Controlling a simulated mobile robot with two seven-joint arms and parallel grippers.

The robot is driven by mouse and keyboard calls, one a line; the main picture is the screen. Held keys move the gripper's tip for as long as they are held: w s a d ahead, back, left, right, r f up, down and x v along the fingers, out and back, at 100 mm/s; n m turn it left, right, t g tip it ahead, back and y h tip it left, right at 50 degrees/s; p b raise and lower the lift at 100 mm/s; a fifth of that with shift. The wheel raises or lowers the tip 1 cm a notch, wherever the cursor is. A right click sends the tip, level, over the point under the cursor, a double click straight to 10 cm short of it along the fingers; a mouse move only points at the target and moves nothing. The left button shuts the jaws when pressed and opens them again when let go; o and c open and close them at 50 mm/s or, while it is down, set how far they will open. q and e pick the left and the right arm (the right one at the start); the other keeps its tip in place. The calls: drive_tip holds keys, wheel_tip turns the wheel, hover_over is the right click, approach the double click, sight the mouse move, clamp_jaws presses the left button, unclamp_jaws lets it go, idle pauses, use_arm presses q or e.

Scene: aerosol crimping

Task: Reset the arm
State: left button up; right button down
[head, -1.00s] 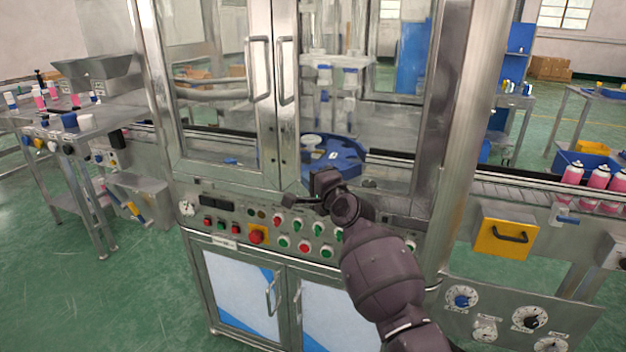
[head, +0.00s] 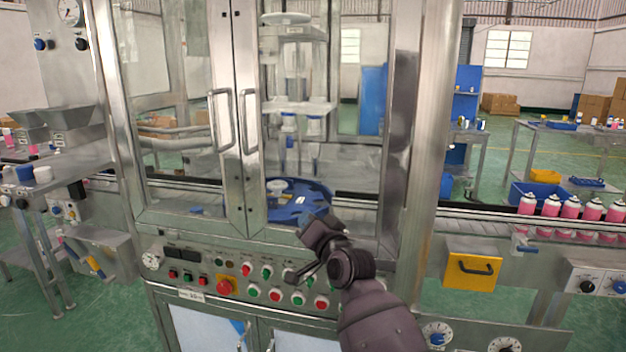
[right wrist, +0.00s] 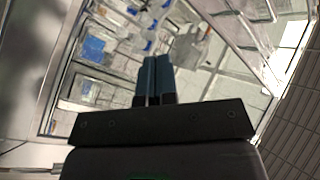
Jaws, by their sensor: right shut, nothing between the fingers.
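I cannot tell whether the gripper touches the panel. My left gripper is not in view.
The machine's glass doors (head: 180,110) are shut, with a blue rotary table (head: 310,200) inside. Pink cans (head: 570,207) stand on the conveyor (head: 480,218) at right. A hopper table (head: 65,160) stands at left. Green floor (head: 420,300) shows around the machine.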

drive_tip(key=s+d+f+n+h, duration=0.4)
drive_tip(key=s+d+f+h, duration=0.2)
drive_tip(key=s+d+f, duration=1.05)
drive_tip(key=s+d+f+g+h, duration=0.1)
drive_tip(key=s+d+f, duration=0.3)
drive_tip(key=s, duration=0.5)
drive_tip(key=s+d+f+g+h, duration=0.1)
drive_tip(key=s+d+f, duration=0.3)
drive_tip(key=s+f, duration=0.4)
drive_tip(key=s+d+f+g+h, duration=0.1)
drive_tip(key=s+d+f+g, duration=0.2)
drive_tip(key=s+f, duration=0.4)
drive_tip(key=s+d, duration=0.1)
drive_tip(key=s, duration=0.1)
drive_tip(key=shift+s+f+m+g+h, duration=0.25)
drive_tip(key=shift+s+m+g+h, duration=0.05)
